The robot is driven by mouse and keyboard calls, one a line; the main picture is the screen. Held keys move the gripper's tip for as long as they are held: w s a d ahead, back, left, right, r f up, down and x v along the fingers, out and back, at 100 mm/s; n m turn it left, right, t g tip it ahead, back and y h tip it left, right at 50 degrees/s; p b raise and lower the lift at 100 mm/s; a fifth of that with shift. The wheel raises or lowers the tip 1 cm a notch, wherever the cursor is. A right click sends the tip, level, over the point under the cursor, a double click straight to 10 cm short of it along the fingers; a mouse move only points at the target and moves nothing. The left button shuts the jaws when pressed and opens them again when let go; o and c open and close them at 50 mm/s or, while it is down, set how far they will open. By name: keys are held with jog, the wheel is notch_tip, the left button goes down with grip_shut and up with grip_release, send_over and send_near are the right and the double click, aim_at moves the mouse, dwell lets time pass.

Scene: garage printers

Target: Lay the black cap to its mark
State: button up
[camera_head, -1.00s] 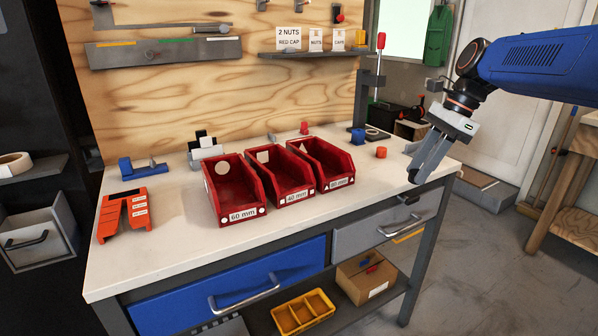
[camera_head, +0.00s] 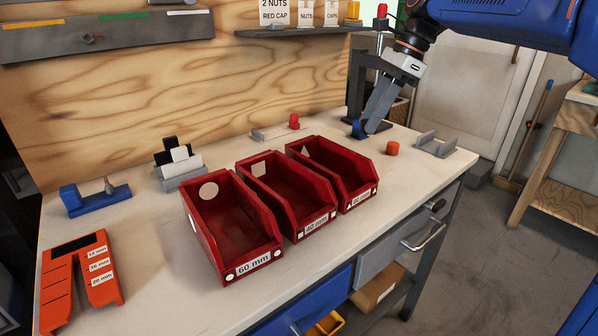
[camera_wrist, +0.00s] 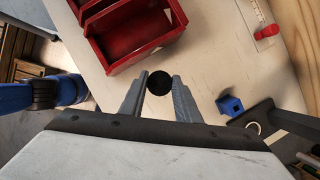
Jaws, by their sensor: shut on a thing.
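My gripper (camera_head: 372,125) is above the right back part of the bench, in front of the black stand. In the wrist view, my gripper (camera_wrist: 159,80) has its fingertips on both sides of the round black cap (camera_wrist: 159,83), which it holds over the pale bench top. The cap cannot be made out in the head view. White shapes mark the red bins: a circle on the 60 mm bin (camera_head: 228,272), a square on the 40 mm bin (camera_head: 303,235), a triangle on the right bin (camera_head: 352,205). I cannot tell which mark is the cap's.
An orange-red cap (camera_head: 392,148) and a grey bracket (camera_head: 436,146) stand right of my gripper. The black stand (camera_head: 358,85) with a blue piece (camera_wrist: 230,105) is close by. A blue holder (camera_head: 95,198) and orange gauge (camera_head: 75,275) are at left. Bare bench lies before the bins.

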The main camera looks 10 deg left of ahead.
jog(key=shift+a+f, duration=0.1)
jog(key=shift+f, duration=0.3)
jog(key=shift+w+f, duration=0.1)
jog(key=shift+f, duration=4.45)
jog(key=shift+f, duration=0.15)
jog(key=o, duration=1.1)
jog(key=shift+c, duration=0.2)
